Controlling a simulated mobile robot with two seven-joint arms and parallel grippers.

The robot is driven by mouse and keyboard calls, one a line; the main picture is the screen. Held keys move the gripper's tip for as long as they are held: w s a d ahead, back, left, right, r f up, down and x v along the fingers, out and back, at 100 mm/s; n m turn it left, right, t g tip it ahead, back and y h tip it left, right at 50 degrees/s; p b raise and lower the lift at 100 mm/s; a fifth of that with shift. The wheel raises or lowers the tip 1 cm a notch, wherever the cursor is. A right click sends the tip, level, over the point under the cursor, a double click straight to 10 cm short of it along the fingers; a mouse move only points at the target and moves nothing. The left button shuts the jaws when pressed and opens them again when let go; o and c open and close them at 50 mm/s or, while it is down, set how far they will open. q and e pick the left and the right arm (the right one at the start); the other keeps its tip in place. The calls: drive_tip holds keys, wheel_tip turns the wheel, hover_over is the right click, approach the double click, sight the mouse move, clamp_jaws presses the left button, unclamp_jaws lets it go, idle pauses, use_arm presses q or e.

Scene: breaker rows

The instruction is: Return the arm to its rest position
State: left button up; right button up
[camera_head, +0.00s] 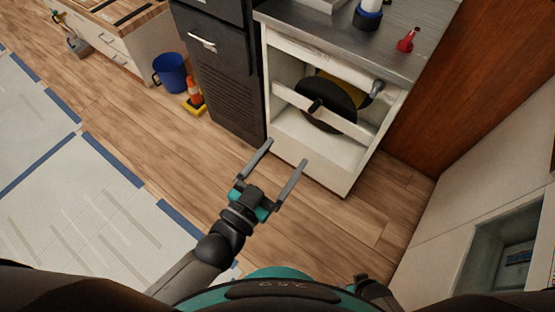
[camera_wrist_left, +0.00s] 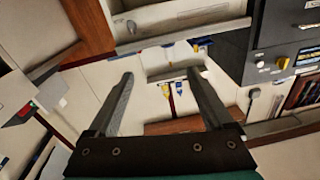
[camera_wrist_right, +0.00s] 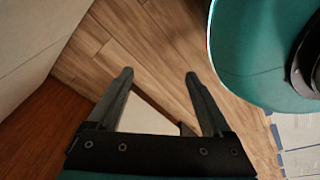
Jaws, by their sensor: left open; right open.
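My left gripper (camera_head: 286,159) is open and empty in the head view. It is held out in front of my body, short of the white open cabinet (camera_head: 315,165). Its two fingers also show in the left wrist view (camera_wrist_left: 164,82), spread apart with nothing between them. My right gripper (camera_wrist_right: 160,80) is open and empty in the right wrist view, with wood floor and a pale surface beyond its fingers. In the head view only a small dark part of the right arm (camera_head: 372,288) shows at the bottom edge; its fingers cannot be made out there.
A black and yellow round object (camera_head: 331,101) sits in the cabinet behind a white bar. A dark drawer unit (camera_head: 222,62) stands beside it. A blue bucket (camera_head: 171,74) and an orange cone (camera_head: 193,92) are further left. A pale panel wall (camera_head: 460,190) is at right. Wood floor lies between.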

idle(0.4)
use_arm(q)
drive_tip(key=s+a+f+n+g+y+p, duration=0.1)
drive_tip(key=s+a+f+g+y+p, duration=0.3)
drive_tip(key=f, duration=0.4)
drive_tip(key=s+a+f+n+g+y+p, duration=0.1)
drive_tip(key=a+f+g+y+p, duration=0.1)
drive_tip(key=a+f+p, duration=0.5)
drive_tip(key=s+a+f+n+g+y+p, duration=0.1)
drive_tip(key=s+a+f+g, duration=0.1)
drive_tip(key=s, duration=0.6)
drive_tip(key=s+a+f+n+g+y+p, duration=0.1)
drive_tip(key=s+f+g, duration=0.3)
drive_tip(key=s, duration=0.4)
drive_tip(key=s+a+f+n+g+y+p, duration=0.1)
drive_tip(key=s+a+f+g+p, duration=0.1)
drive_tip(key=s, duration=0.6)
drive_tip(key=shift+a+f+g+y, duration=0.3)
drive_tip(key=shift+a+f+g, duration=0.3)
drive_tip(key=shift+a, duration=0.45)
use_arm(e)
drive_tip(key=s+a+r+g, duration=0.1)
drive_tip(key=s+a+r, duration=0.2)
drive_tip(key=s+r, duration=0.6)
wheel_tip(320, 180, up, 4)
drive_tip(key=shift+f, duration=0.1)
drive_tip(key=shift+a, duration=0.1)
